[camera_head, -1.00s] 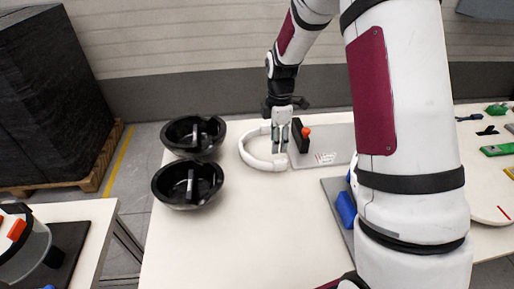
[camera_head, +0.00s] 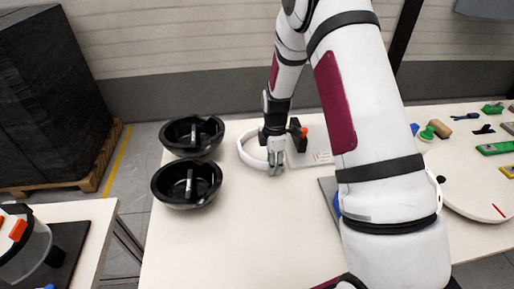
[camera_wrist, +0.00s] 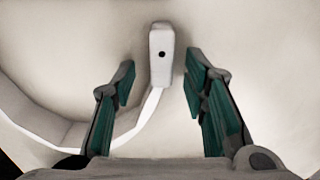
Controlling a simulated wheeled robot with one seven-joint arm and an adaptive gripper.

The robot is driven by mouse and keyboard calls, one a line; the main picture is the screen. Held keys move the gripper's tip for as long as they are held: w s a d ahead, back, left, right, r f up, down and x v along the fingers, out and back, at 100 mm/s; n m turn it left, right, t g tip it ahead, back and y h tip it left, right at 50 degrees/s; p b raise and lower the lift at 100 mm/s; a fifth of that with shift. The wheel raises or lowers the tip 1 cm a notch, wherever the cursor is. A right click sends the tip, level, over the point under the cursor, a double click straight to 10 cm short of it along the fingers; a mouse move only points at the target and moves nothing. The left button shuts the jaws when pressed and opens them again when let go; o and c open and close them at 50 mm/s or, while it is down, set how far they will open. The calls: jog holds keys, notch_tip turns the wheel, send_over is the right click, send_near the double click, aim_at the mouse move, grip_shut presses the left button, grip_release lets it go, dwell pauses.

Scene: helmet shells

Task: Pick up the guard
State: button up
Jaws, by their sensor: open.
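The guard is a white curved band (camera_head: 248,154) lying on the table beside the two black helmet shells. In the wrist view, its blocky end with a dark hole (camera_wrist: 161,68) shows between and slightly beyond my fingertips, and its curved part runs off to the left. In the wrist view my gripper (camera_wrist: 160,86) is open, with one green-padded finger on each side of the guard's end and a gap on both sides. My gripper hides part of the guard in the head view.
Two black helmet shells, one farther (camera_head: 180,135) and one nearer (camera_head: 168,188), stand left of the guard. The table's front middle is clear.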

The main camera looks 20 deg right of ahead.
jog(key=shift+c, duration=0.5)
grip_shut()
jog(key=shift+r, duration=0.15)
